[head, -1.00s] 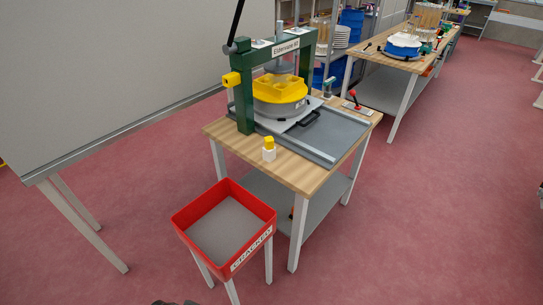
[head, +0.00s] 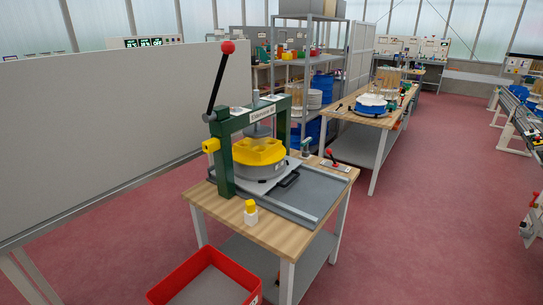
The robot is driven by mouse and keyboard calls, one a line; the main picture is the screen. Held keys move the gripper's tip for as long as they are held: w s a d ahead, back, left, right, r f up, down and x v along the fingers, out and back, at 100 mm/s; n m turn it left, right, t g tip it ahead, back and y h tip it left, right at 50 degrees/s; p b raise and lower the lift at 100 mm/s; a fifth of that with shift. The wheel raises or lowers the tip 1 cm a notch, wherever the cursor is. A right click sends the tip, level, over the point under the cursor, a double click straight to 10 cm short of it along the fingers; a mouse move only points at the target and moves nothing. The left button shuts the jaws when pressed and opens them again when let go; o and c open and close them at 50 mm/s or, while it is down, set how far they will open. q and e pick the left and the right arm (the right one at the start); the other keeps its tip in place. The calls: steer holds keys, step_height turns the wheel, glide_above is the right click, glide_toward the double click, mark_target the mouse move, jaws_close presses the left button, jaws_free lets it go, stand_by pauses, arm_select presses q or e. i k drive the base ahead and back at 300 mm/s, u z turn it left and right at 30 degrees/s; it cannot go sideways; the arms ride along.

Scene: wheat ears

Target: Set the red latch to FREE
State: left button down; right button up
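A small lever with a red handle (head: 332,155) stands on a light base plate at the back right of the wooden press table (head: 265,232). It looks like the red latch, but its markings are too small to read. A green-framed press (head: 222,150) stands on the table. Its long black lever ends in a red knob (head: 227,47) and points up. A yellow part (head: 258,151) sits on a round grey base under the press. Neither of my grippers is in view.
A red open bin (head: 205,280) stands at the table's front left. A small white and yellow bottle (head: 250,212) is near the front edge. A large grey panel (head: 120,130) fills the left. Another wooden table (head: 365,118) stands behind.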

mark_target(328, 151)
steer(key=z, duration=0.4)
steer(key=k, duration=0.85)
steer(key=z, duration=0.5)
steer(key=k, duration=0.5)
steer(key=z, duration=0.5)
steer(key=i, duration=3.8)
steer(key=u, duration=0.9)
steer(key=i, duration=1.05)
steer(key=u, duration=1.7)
steer(key=i, duration=0.85)
steer(key=u, duration=0.65)
